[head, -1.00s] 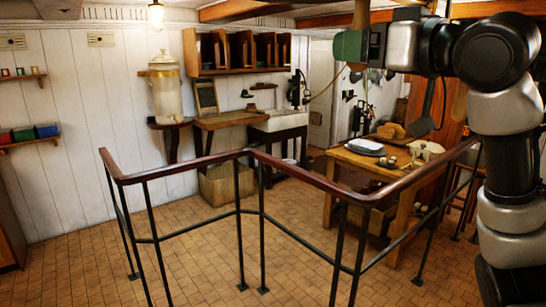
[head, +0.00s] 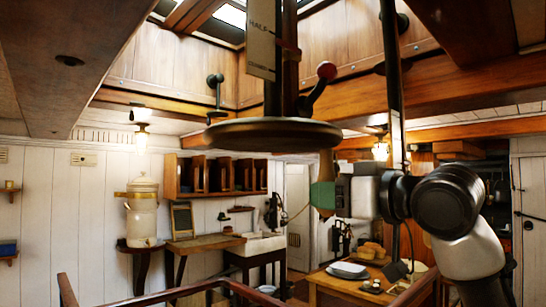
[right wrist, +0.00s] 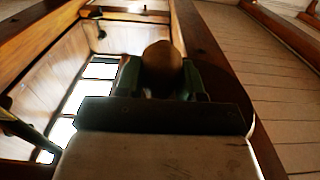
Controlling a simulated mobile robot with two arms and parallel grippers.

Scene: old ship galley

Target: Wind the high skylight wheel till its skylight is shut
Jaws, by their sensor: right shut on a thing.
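The high skylight wheel (head: 235,136) is a dark disc lying flat overhead on a thick upright shaft. A wooden handle (head: 326,165) hangs from its right edge. In the right wrist view the handle's rounded end (right wrist: 162,62) sits between the green fingers. A reddish pointer lies near the plate's lower half. Skylight panes (head: 232,15) show bright at the top; how far they stand open is unclear. My left gripper is out of view.
Low beams (head: 470,85) cross overhead. A railing (head: 205,286) runs below, with a table (head: 345,286) beyond.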

